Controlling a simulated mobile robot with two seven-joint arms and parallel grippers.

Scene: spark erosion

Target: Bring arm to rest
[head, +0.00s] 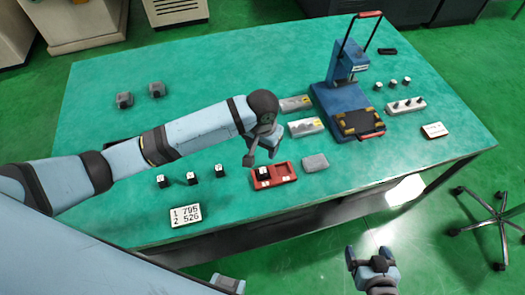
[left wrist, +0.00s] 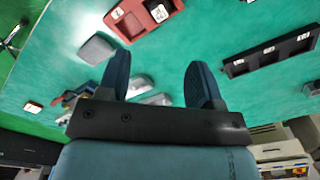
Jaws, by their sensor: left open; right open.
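My left arm reaches in from the left over the green table (head: 110,150). Its gripper (head: 260,157) is open and empty, above the table just behind the red tray (head: 284,172). In the left wrist view the two fingers of the left gripper (left wrist: 158,68) stand apart with nothing between them. The red tray also shows at the top of that view (left wrist: 160,21); it holds a black block (head: 263,172) in its left part. My right gripper (head: 369,258) is open and empty, low in front of the table's front edge.
A blue press (head: 345,92) stands at the back right. Grey boxes (head: 306,127) lie left of it, a grey block (head: 315,162) right of the tray. Black blocks (head: 191,178) and a number card (head: 186,215) lie front left. A stool (head: 495,220) stands off the table.

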